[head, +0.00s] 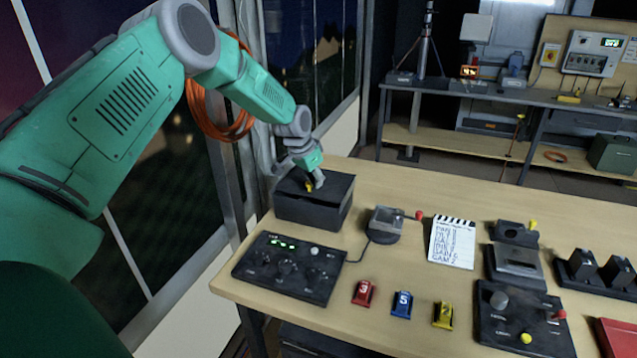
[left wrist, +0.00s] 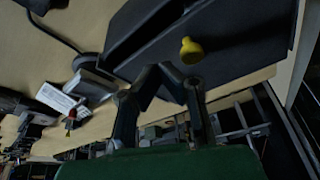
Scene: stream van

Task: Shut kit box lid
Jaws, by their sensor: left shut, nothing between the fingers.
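The kit box (head: 305,211) is a dark box at the table's far left corner. Its black lid (head: 335,187) lies about flat over the top in the head view; I cannot tell whether it is fully down. A yellow knob (head: 309,186) sits on the lid and also shows in the left wrist view (left wrist: 190,50). My left gripper (head: 314,183) is shut and empty, right beside the knob and over the lid. Its fingertips (left wrist: 170,76) are just below the knob in the left wrist view; contact is unclear. My right gripper is not in view.
A control panel (head: 290,268) stands in front of the box, and a small grey device (head: 385,224) with a red knob is to its right. Numbered red, blue (head: 402,304) and yellow blocks line the front. A window post (head: 240,150) is close behind my left arm.

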